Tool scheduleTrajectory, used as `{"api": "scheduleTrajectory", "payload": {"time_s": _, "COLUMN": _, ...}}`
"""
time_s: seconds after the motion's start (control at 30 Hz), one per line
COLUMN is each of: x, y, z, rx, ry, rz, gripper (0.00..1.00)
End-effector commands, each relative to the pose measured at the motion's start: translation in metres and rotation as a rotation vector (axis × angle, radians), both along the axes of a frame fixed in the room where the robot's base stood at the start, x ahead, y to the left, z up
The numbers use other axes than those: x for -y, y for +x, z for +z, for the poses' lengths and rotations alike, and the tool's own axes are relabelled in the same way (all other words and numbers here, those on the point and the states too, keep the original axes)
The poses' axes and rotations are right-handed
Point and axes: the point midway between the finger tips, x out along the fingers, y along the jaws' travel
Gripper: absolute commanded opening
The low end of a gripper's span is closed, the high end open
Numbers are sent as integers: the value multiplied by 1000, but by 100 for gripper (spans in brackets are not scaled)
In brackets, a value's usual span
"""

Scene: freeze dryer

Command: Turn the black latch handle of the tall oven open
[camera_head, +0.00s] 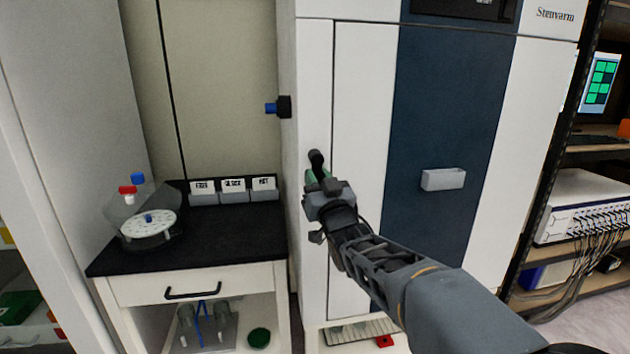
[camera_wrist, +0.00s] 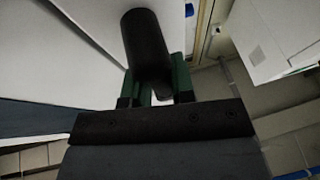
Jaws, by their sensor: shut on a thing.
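The tall oven (camera_head: 360,110) is a white cabinet with a dark blue panel on its front. Its black latch handle (camera_head: 316,160) sticks up at the left side of the front, just beyond my gripper (camera_head: 318,178). In the wrist view the black handle (camera_wrist: 147,38) runs down between the two green-lined fingers of my gripper (camera_wrist: 162,85). The fingers are shut on the handle's lower part. The handle's mount is hidden behind my gripper. The door shows no clear gap in the head view.
A black-topped cabinet (camera_head: 215,222) stands to the left with a small round device (camera_head: 150,222) and labelled bins (camera_head: 234,190). A grey holder (camera_head: 443,179) is fixed on the blue panel. A shelf rack with a white cabled instrument (camera_head: 590,205) stands at the right.

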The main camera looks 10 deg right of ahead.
Motion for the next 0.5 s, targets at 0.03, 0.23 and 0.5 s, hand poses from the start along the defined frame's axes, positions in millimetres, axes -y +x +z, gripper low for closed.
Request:
{"api": "scheduleTrajectory", "payload": {"time_s": 0.03, "x": 0, "y": 0, "z": -2, "rx": -5, "ry": 5, "rz": 1, "gripper": 0}}
{"api": "scheduleTrajectory", "payload": {"time_s": 0.23, "x": -1, "y": 0, "z": -1, "rx": -4, "ry": 4, "rz": 2, "gripper": 34}}
{"api": "scheduleTrajectory", "payload": {"time_s": 0.5, "x": 0, "y": -4, "z": -2, "rx": -1, "ry": 2, "rz": 2, "gripper": 34}}
